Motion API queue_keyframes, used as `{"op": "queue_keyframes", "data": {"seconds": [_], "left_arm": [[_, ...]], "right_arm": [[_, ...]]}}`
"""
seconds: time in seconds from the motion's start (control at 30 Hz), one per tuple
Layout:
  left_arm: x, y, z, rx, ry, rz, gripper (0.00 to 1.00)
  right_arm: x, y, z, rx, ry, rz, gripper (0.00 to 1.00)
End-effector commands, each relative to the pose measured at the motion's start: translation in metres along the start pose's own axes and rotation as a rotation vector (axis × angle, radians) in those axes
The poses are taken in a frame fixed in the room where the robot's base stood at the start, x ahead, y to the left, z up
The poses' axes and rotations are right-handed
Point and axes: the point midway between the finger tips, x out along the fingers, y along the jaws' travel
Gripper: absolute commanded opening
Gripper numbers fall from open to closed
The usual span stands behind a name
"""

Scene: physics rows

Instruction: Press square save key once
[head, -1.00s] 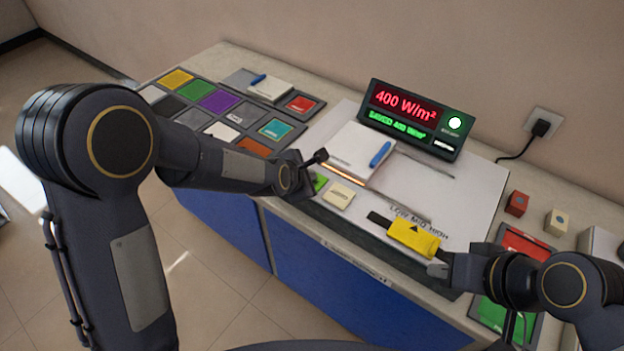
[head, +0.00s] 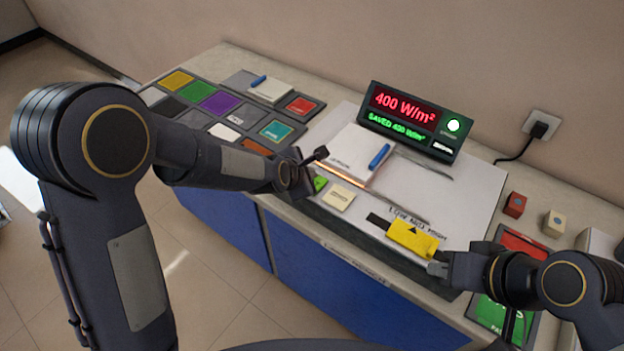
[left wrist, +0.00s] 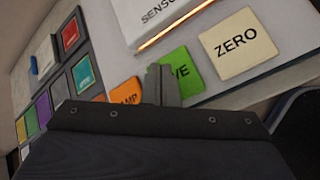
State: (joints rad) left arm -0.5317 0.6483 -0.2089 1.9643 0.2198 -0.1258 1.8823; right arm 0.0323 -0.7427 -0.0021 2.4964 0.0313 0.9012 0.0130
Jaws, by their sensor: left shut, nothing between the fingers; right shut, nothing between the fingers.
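The green square save key (left wrist: 180,68) lies between the cream ZERO key (left wrist: 240,42) and the orange key lettered "AMP" (left wrist: 127,93) in the left wrist view. My left gripper (left wrist: 162,82) is shut and empty, its fingers covering part of the green key's lettering; contact cannot be told. In the head view the green key (head: 320,183) shows just right of my left gripper (head: 308,172). My right gripper (head: 437,268) is shut, close beside the yellow slider (head: 413,238).
A white sensor block (head: 352,158) with a blue pen stands behind the keys. Coloured tiles (head: 217,102) lie at the left. Red (head: 515,204) and cream (head: 555,223) cubes and a red and green tray stand at the right.

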Motion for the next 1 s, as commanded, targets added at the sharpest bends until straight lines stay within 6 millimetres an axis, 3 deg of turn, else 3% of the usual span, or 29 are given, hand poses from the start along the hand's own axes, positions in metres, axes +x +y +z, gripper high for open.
{"op": "queue_keyframes", "data": {"seconds": [0.17, 0.63, 1.0], "left_arm": [[-0.002, 0.002, 0.002, 0.0, 0.0, 0.0, 0.0], [-0.034, 0.025, 0.025, 0.0, 0.0, 0.0, 0.0], [-0.035, 0.025, 0.025, -0.001, 0.0, 0.0, 0.0]], "right_arm": [[-0.003, -0.001, -0.001, 0.0, 0.0, 0.0, 0.0], [-0.034, -0.016, -0.017, 0.0, 0.0, 0.0, 0.0], [-0.034, -0.016, -0.017, 0.0, 0.0, 0.0, 0.0]]}}
